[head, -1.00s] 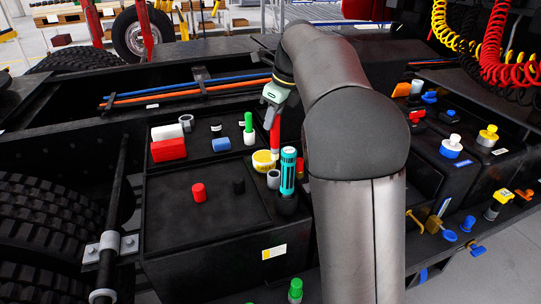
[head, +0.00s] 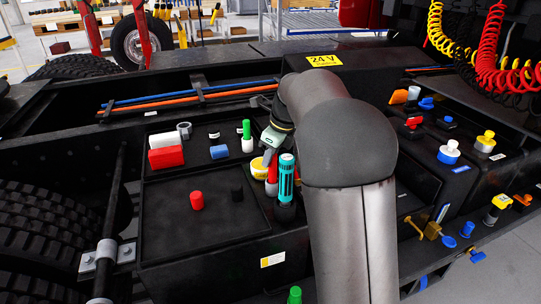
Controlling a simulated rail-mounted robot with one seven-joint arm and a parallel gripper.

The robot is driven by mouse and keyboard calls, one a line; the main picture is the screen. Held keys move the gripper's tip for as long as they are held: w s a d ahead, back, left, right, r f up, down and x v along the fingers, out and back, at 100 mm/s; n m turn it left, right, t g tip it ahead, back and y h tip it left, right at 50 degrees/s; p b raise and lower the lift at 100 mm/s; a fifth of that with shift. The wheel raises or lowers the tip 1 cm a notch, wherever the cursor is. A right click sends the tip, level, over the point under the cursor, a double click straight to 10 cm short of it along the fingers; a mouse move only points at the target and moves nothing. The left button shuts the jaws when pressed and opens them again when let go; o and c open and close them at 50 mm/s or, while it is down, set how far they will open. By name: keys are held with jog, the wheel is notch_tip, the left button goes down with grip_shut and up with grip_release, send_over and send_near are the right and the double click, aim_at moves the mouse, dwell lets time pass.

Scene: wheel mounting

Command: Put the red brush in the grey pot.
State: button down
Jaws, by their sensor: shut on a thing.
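My gripper (head: 268,155) is shut on the red brush (head: 272,172), which points downward. The brush stands just left of the teal bottle. The grey pot (head: 271,188) is a small grey cylinder on the dark surface, left of the teal bottle's base. The brush's lower end is right at the pot's top; I cannot tell whether it is inside the rim or behind it. The fingertips are small and partly hidden by the teal bottle and my wrist.
The teal bottle (head: 286,180) stands close on the right, and a yellow tape roll (head: 259,168) on the left. A red block (head: 166,157), a grey ring (head: 184,130) and a green-topped bottle (head: 247,138) are farther left. A red cylinder (head: 197,201) stands on the front panel.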

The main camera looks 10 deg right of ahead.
jog(key=shift+f, duration=0.2)
jog(key=c, duration=1.3)
grip_release()
jog(key=shift+o, duration=0.2)
jog(key=v, duration=1.2)
jog(key=shift+r, duration=0.25)
